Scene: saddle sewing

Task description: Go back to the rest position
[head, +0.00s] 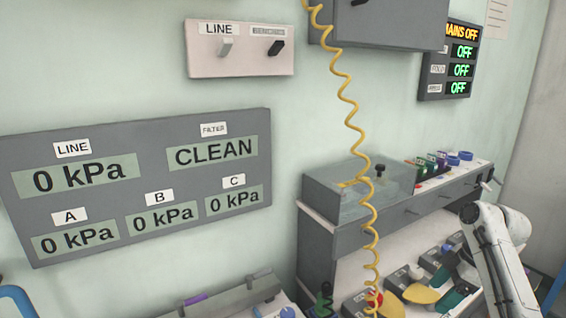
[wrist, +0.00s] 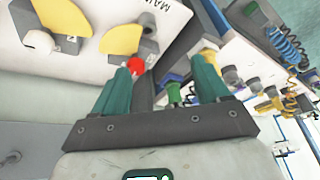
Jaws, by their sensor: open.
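My gripper (wrist: 165,72) shows in the wrist view with its two teal fingers spread apart. No object is seen held between them. A red knob (wrist: 135,64) on a grey mount appears close to the left fingertip; I cannot tell whether they touch. In the head view my white arm reaches in from the lower right toward the bench, and its end is hard to make out among the parts there.
A grey bench unit (head: 345,228) stands against the wall, with yellow levers (head: 421,294) below its shelf. A coiled yellow hose (head: 352,120) hangs in front. A gauge panel (head: 140,185) and switch plate (head: 240,62) are on the left wall. Blue coils (wrist: 290,50) show in the wrist view.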

